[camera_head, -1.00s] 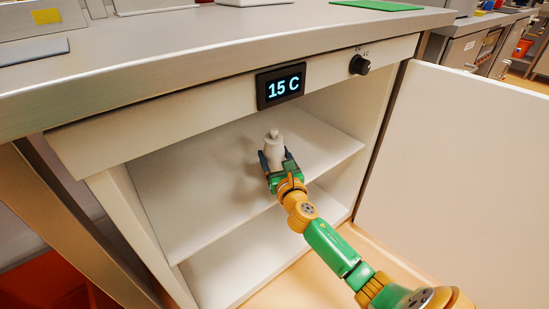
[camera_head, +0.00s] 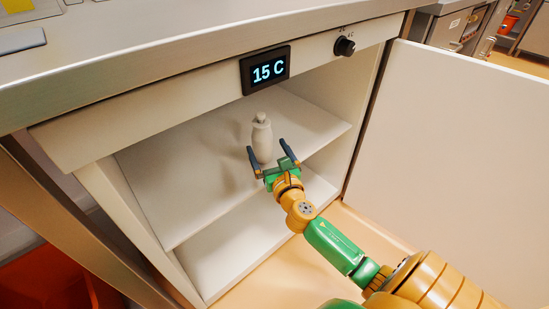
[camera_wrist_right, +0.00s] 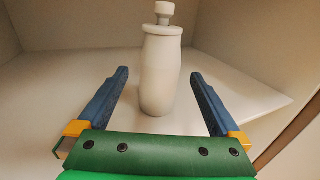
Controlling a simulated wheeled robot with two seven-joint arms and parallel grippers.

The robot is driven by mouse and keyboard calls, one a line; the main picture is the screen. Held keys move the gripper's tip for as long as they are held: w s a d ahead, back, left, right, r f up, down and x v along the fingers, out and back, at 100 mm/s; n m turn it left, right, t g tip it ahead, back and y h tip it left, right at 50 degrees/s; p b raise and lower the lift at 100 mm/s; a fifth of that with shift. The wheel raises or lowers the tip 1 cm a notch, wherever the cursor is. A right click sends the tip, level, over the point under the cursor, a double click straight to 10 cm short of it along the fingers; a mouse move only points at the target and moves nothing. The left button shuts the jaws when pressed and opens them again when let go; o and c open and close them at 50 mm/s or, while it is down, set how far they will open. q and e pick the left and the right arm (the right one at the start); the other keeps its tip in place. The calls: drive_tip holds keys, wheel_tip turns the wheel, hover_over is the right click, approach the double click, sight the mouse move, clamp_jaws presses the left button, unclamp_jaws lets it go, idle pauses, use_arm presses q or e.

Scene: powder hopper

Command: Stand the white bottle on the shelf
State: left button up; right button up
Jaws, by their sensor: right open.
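The white bottle (camera_head: 262,140) stands upright on the upper shelf (camera_head: 195,180) inside the open cabinet. In the right wrist view the bottle (camera_wrist_right: 160,65) is upright just ahead of and partly between the fingertips, with a gap on both sides. My right gripper (camera_head: 268,152) is open at the front of the shelf, its two blue fingers spread and apart from the bottle. It also shows in the right wrist view (camera_wrist_right: 161,85). My left gripper is not in view.
The cabinet door (camera_head: 455,150) stands open on the right. A display (camera_head: 265,70) reading 15 C and a black knob (camera_head: 344,46) sit on the panel above the opening. A lower compartment (camera_head: 235,245) is empty where visible. The shelf left of the bottle is clear.

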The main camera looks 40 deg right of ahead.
drive_tip(key=v, duration=0.7)
drive_tip(key=s+a+f+m+g+y, duration=0.1)
drive_tip(key=s+f+m+g, duration=0.25)
drive_tip(key=f+m, duration=0.5)
drive_tip(key=s+a+f+m+g, duration=0.1)
drive_tip(key=s+f+m+g, duration=0.25)
drive_tip(key=f+m, duration=0.5)
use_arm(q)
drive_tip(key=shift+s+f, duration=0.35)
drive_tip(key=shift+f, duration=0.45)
use_arm(e)
drive_tip(key=s+a+f+m+g+y, duration=0.5)
drive_tip(key=s+a+f+m+g, duration=0.2)
drive_tip(key=s+a+f+m, duration=0.3)
drive_tip(key=s+f+m, duration=0.2)
drive_tip(key=s+m, duration=0.1)
drive_tip(key=shift+a+f+g, duration=0.15)
drive_tip(key=shift+a+g, duration=0.1)
drive_tip(key=shift+g, duration=0.05)
